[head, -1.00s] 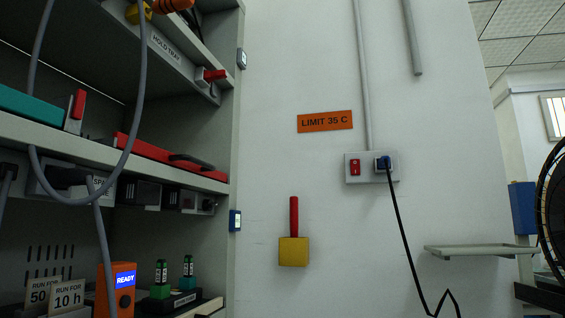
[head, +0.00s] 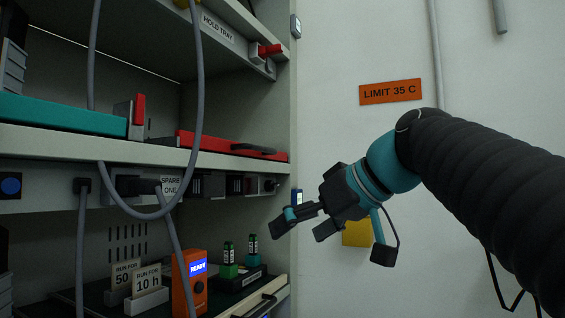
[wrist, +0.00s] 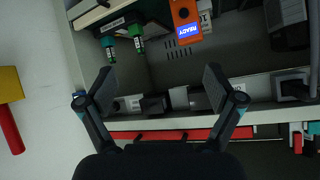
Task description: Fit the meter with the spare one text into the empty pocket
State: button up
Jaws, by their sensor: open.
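The SPARE ONE label (head: 171,184) is on the grey strip under the middle shelf in the head view. A dark unit sits left of it and a grey cable hangs across its front, so I cannot make out the meter's full shape. Right of the label, the strip has dark block-like shapes (head: 207,186); I cannot tell which is the empty pocket. My gripper (head: 280,222) is open and empty, right of these and in front of the rack's right post. In the wrist view my open gripper (wrist: 158,84) has its fingers spread before the strip (wrist: 125,104), touching nothing.
Below stand an orange READY device (head: 189,284), green-based cells (head: 229,262) and RUN FOR cards (head: 150,280). A red tray (head: 225,145) and a teal tray (head: 60,113) lie on the shelf above. Loose grey cables (head: 200,90) hang in front. A yellow block (head: 357,233) is on the wall.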

aim_at(215, 183)
jog(key=a+r+n+g+y+p, duration=0.2)
jog(key=a+r+n+y, duration=0.25)
jog(key=r, duration=0.85)
jog(key=shift+n+t+h, duration=0.3)
jog(key=shift+n+h, duration=0.05)
jog(key=shift+h, duration=0.2)
jog(key=x, duration=1.4)
jog(key=shift+d, duration=0.1)
jog(key=c, duration=1.6)
jog(key=shift+c, duration=0.2)
jog(key=shift+s+d+f+b, duration=0.1)
jog(key=shift+s+d+b, duration=0.2)
jog(key=shift+d+b, duration=0.25)
jog(key=shift+s+d+b, duration=0.2)
jog(key=shift+s+d, duration=0.1)
jog(key=shift+d, duration=0.45)
jog(key=shift+s+d+b, duration=0.2)
jog(key=shift+s+d, duration=0.1)
jog(key=shift+d, duration=0.5)
jog(key=shift+s+d+b, duration=0.2)
jog(key=shift+s+d, duration=0.1)
jog(key=shift+d, duration=0.45)
